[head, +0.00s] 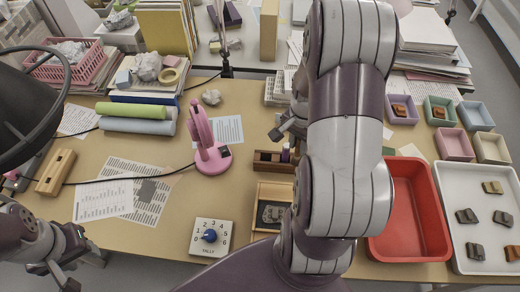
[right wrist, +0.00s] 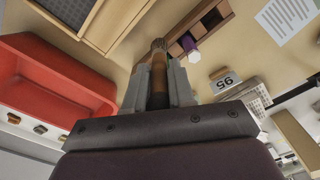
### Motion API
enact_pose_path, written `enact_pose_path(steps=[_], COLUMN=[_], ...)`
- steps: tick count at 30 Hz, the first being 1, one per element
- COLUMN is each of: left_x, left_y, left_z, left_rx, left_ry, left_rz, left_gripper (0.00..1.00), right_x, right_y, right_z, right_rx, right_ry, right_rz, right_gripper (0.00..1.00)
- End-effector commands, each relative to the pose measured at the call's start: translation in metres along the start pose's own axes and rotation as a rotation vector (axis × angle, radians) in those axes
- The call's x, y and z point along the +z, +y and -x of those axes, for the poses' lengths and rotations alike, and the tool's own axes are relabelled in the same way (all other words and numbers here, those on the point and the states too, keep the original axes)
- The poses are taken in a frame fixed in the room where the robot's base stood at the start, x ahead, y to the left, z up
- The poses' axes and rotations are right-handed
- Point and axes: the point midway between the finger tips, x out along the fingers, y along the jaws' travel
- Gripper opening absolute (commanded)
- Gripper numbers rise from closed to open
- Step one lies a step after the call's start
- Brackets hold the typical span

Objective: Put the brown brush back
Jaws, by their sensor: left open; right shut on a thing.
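In the right wrist view my right gripper (right wrist: 160,85) is shut on the brown brush (right wrist: 158,72). The brush's bristle end points away from the gripper, beyond the fingertips. The rack also shows in the head view (head: 268,166), left of my right arm. A purple and white item (right wrist: 190,45) stands in one compartment. In the head view my right arm hides the brush. My left gripper (head: 72,240) is open and empty at the lower left.
A wooden tray with a dark sherd (head: 272,213) lies in front of the rack. A numbered dial box (head: 211,237) and a pink lamp (head: 210,158) stand to the left. A red bin (head: 418,215) and a white tray of sherds (head: 470,190) are at the right.

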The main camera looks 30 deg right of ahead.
Motion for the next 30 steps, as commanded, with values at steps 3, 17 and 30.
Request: enact_pose_path(steps=[3,17,30], left_x=[0.000,-0.001,-0.001], left_y=[0.000,0.000,0.000], left_z=[0.003,0.009,0.013], left_rx=[0.000,0.000,0.000], left_ry=[-0.001,-0.001,-0.001], left_rz=[0.000,0.000,0.000], left_gripper=[0.43,0.43,0.43], right_x=[0.002,0.004,0.005], right_y=[-0.030,-0.104,-0.106], right_z=[-0.018,-0.063,-0.105], right_rx=[0.003,0.000,-0.001], right_ry=[-0.003,0.000,0.000], right_rz=[0.012,0.005,0.005], right_gripper=[0.00,0.00,0.00])
